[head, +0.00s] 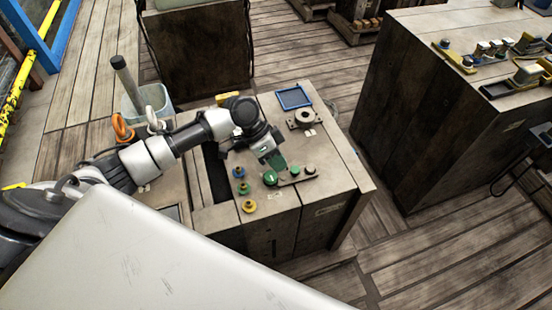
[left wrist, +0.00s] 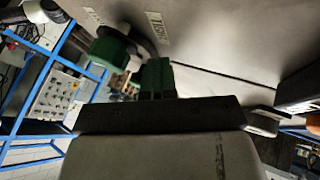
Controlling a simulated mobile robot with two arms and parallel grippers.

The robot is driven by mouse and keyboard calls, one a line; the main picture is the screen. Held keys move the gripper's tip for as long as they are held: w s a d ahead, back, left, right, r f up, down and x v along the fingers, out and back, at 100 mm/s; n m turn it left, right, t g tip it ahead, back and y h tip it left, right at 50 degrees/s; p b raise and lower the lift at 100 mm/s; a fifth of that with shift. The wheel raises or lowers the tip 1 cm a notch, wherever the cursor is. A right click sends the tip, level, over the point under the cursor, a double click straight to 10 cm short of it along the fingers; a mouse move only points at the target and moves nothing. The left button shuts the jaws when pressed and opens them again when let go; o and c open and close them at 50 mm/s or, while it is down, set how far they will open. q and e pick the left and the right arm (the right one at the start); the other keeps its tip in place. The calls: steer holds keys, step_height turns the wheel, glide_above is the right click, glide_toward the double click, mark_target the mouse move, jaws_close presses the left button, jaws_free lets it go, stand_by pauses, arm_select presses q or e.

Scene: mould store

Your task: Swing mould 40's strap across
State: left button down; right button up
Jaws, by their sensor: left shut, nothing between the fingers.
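A low grey-topped block (head: 330,165) stands in the middle of the head view. Near its front edge lies a short flat strap (head: 291,180) with a green knob (head: 270,178) at its left end and grey knobs toward its right end. I cannot read a number 40 anywhere. My left gripper (head: 276,161) is shut and empty, with green fingertips just behind and above the strap. My right gripper is not in view.
Blue (head: 239,172) and yellow (head: 249,206) knobs stand left of the strap. A ring-shaped fitting (head: 304,119) and a blue-framed tray (head: 294,97) are at the back. A bucket (head: 148,103) stands at the left. A larger dark block (head: 430,90) stands right, across a gap of floor.

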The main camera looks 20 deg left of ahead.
arm_select(q)
steer(key=shift+s+d+f, duration=0.25)
steer(key=shift+s+d, duration=0.1)
steer(key=shift+s, duration=0.05)
steer(key=shift+w+a+r, duration=0.15)
steer(key=shift+a+r, duration=0.15)
steer(key=shift+r, duration=0.15)
steer(key=p+v, duration=0.1)
steer(key=v, duration=0.9)
steer(key=shift+w+a, duration=0.25)
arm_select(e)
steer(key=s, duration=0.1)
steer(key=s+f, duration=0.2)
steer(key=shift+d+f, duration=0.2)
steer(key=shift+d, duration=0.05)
